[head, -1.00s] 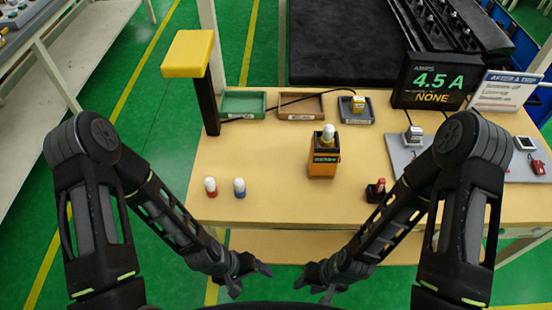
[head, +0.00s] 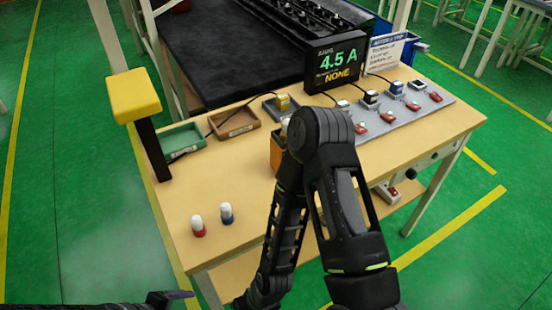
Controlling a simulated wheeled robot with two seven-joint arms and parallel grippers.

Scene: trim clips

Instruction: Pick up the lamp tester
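The orange box with a dark top and a pale bulb, which I take to be the lamp tester (head: 276,157), stands upright on the wooden table (head: 240,235) in the head view. My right arm hides most of its right side. My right gripper (head: 262,297) hangs low at the table's front edge, well short of the box; its fingers run to the picture's bottom edge. My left gripper (head: 172,298) is at the bottom left, apart from the table things. I cannot tell the opening of either gripper.
A red-based bulb (head: 198,227) and a blue-based bulb (head: 226,213) stand front left. A yellow-topped post (head: 135,95) rises at the left edge. Green (head: 184,139) and brown (head: 233,124) trays lie behind. A display (head: 336,64) reads 4.5 A, NONE.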

